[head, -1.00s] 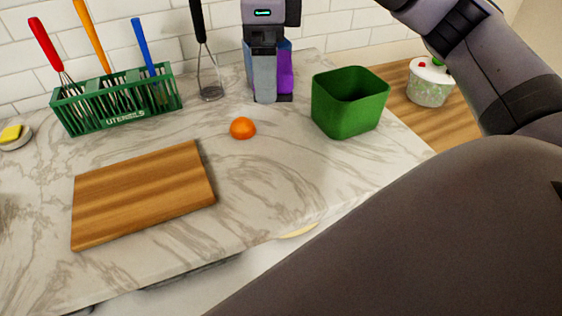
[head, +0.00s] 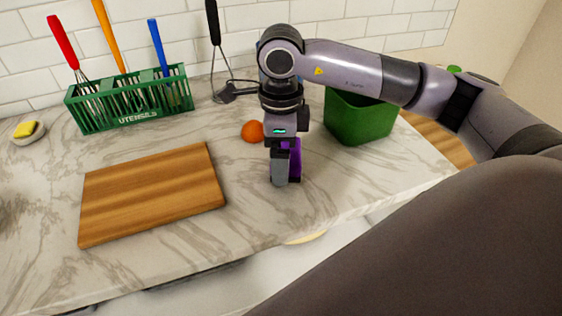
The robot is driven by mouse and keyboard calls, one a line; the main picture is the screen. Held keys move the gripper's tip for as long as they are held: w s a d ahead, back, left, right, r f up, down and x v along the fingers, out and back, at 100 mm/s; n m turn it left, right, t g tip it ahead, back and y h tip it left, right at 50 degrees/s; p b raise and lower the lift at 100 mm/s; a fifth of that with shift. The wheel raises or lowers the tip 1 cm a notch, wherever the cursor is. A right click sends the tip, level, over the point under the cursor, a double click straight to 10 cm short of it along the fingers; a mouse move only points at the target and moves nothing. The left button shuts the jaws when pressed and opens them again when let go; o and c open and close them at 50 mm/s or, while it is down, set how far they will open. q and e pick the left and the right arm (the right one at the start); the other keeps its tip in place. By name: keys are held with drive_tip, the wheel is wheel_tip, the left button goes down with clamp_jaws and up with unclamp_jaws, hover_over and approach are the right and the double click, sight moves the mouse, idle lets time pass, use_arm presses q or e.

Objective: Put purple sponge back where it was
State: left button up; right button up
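My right gripper (head: 285,178) comes down from the arm on the right and points at the counter, in front of the orange and right of the cutting board. The purple sponge (head: 296,158) shows as a narrow purple strip at its fingers, which appear shut on it; the rest of the sponge is hidden by the grey finger. The fingertips are at or just above the marble counter (head: 250,215); I cannot tell whether they touch it. My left gripper is not in view.
A wooden cutting board (head: 150,195) lies left. An orange (head: 252,131) sits just behind the gripper. A green bin (head: 357,122) stands behind right, partly covered by my arm. A green utensil rack (head: 130,105) and a yellow sponge (head: 25,129) on a dish are at the back left.

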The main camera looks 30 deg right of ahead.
wheel_tip(320, 180, down, 3)
drive_tip(key=shift+f, duration=0.1)
drive_tip(key=shift+f, duration=0.15)
drive_tip(key=o, duration=0.6)
drive_tip(key=shift+c, duration=0.2)
